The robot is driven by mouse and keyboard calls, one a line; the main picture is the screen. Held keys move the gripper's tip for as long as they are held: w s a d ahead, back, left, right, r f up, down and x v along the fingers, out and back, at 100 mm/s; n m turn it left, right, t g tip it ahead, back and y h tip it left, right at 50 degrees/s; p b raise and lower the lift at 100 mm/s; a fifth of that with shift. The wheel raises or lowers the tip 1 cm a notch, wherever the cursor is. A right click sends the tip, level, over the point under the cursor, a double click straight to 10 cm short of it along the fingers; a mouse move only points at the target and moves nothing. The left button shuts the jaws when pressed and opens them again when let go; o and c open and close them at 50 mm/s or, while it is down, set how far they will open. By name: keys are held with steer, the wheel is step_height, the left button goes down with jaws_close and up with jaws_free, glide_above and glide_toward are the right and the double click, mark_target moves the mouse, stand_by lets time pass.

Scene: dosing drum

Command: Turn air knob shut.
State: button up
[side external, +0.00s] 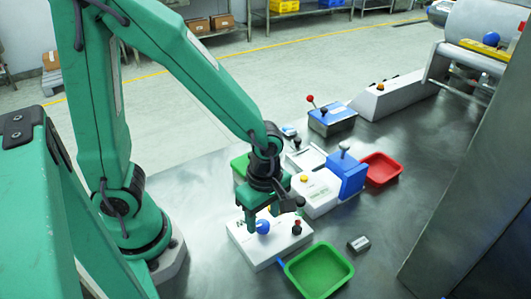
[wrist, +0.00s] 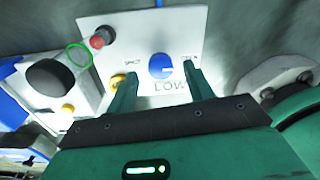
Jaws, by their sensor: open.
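A round blue knob (side external: 263,227) sits on a white panel box (side external: 262,258) on the metal bench. In the wrist view the blue knob (wrist: 162,67) has a pale mark on its face, with small lettering on the panel (wrist: 140,30) around it. My gripper (wrist: 161,78) is open, with one finger on each side of the knob. The fingers look apart from it, though contact at the far side is hard to tell. In the side view my gripper (side external: 261,214) points down at the box and hides part of its back.
A red-topped knob (side external: 297,224) stands on the same box, close to my gripper; a small brass-coloured part (wrist: 118,80) is beside the left finger. A green tray (side external: 346,273), white-and-blue unit (side external: 349,173) and red tray (side external: 398,168) stand nearby.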

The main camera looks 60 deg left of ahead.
steer(key=shift+f, duration=0.8)
steer(key=c, duration=1)
steer(key=shift+o, duration=0.2)
